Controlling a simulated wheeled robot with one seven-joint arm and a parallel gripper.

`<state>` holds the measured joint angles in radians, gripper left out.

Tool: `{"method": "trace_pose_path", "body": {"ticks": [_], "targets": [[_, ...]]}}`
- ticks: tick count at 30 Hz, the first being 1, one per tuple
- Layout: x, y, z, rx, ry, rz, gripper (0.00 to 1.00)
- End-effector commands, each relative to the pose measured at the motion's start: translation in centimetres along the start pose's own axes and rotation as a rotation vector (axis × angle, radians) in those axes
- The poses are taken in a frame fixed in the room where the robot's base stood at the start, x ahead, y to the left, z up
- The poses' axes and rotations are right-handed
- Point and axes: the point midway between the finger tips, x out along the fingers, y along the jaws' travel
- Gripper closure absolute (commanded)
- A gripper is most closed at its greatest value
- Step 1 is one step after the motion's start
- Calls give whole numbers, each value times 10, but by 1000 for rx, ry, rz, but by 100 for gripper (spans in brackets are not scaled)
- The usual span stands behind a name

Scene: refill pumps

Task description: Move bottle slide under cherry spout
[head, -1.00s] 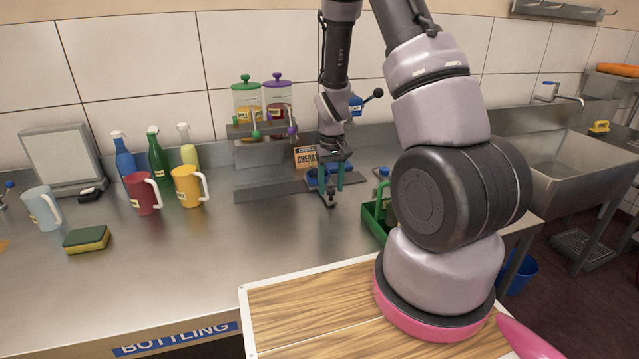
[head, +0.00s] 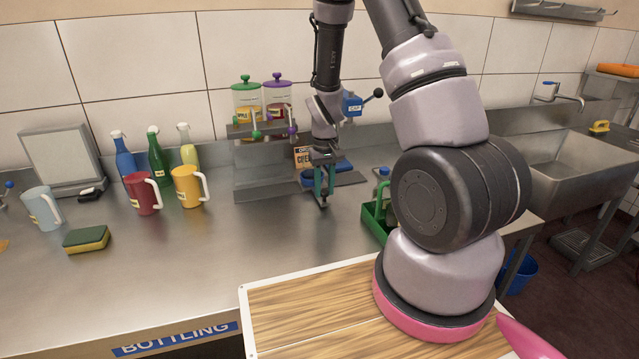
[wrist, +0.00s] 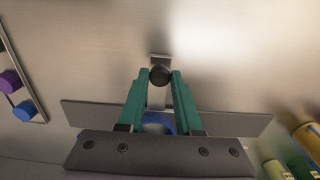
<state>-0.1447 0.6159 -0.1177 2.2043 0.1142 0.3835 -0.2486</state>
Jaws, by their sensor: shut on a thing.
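The blue slide (head: 345,168) sits on a grey rail (head: 262,190) at the back of the counter, partly hidden by my gripper. It also shows between my fingers in the wrist view (wrist: 158,123). My gripper (head: 322,190) has green fingers shut on the slide's dark round handle knob (wrist: 160,76). Two dispensers stand left of the gripper. One has a green lid (head: 247,80) and an apple label; the other has a purple lid (head: 277,77) and dark red contents. The gripper and slide are right of both dispensers. I cannot see a bottle on the slide.
An order card (head: 303,156), partly hidden, stands behind the gripper. A blue cap press (head: 352,103) is behind it to the right. A green crate (head: 374,222) with a bottle stands at right. Mugs, bottles and a sponge (head: 87,239) are at left; the front counter is clear.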

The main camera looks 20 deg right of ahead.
Motion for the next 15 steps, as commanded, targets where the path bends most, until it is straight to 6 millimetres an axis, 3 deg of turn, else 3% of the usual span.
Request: {"method": "trace_pose_path", "body": {"ticks": [15], "targets": [[0, -38, 0, -2, 0, 0, 100]]}}
